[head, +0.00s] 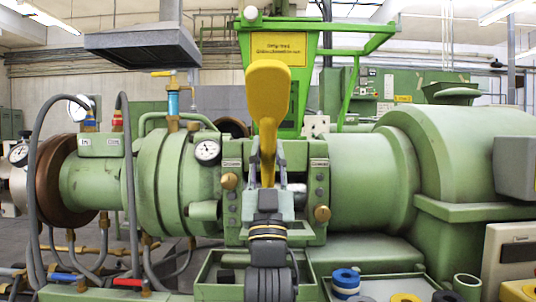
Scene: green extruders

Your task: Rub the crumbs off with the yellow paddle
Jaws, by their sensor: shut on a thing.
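The yellow paddle (268,90) stands roughly upright in the middle of the head view, its broad end up and its handle down. My gripper (266,158) is shut on the paddle's handle, below the broad end. The paddle appears held up in the air in front of the green machine, and I see it touching nothing but my gripper. My arm comes up from the bottom of the view below the gripper. I see no crumbs and no surface bearing them in this view.
A large green extruder (440,155) with pipes and gauges fills the background. A green tray (215,291) is at the bottom, partly behind my arm. Blue and yellow rings (346,280) and a pale cylinder (467,284) are at the lower right.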

